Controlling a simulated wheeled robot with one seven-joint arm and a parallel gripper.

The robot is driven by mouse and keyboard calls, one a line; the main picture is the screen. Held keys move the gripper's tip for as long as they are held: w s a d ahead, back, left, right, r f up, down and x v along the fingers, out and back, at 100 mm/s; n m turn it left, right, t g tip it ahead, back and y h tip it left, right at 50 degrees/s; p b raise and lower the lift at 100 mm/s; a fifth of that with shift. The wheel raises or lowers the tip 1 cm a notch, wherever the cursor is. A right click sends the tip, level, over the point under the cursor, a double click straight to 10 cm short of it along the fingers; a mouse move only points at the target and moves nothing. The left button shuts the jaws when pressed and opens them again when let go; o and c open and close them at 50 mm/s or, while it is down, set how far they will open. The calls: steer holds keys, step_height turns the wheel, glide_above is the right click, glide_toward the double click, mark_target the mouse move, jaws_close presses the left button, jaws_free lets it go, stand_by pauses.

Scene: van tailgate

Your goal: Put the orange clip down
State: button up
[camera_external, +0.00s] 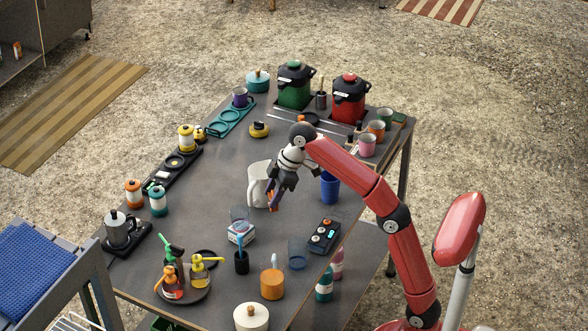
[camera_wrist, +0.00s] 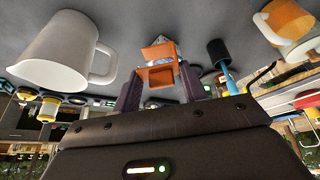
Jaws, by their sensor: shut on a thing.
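The orange clip (camera_wrist: 158,75) is between the two dark purple fingers of my gripper (camera_wrist: 160,88) in the wrist view. The gripper is shut on it. In the external view my gripper (camera_external: 276,194) is over the middle of the grey table (camera_external: 215,205), beside the white pitcher (camera_external: 257,186). Only a small orange bit of the clip shows at the fingertips there. The wrist view is upside down, with the tabletop along its top. I cannot tell how far the clip is from the tabletop.
The white pitcher (camera_wrist: 58,50) is close beside the fingers. The table left of the pitcher is bare.

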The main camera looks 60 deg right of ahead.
steer(key=shift+n+g, duration=0.3)
steer(key=shift+n, duration=0.1)
steer(key=a+f+b, duration=0.1)
steer(key=a+f, duration=0.1)
steer(key=s+a+f+b, duration=0.1)
steer(key=a+f, duration=0.1)
steer(key=a, duration=0.1)
steer(key=s+a+f+b, duration=0.1)
steer(key=a+f, duration=0.1)
steer(key=shift+s+a+f, duration=0.1)
steer(key=shift+a+f, duration=0.1)
steer(key=shift+f, duration=0.05)
steer(key=shift+f+b, duration=1.15)
steer(key=shift+f, duration=0.95)
steer(key=shift+f, duration=0.15)
steer(key=o, duration=0.9)
steer(key=shift+o, duration=0.2)
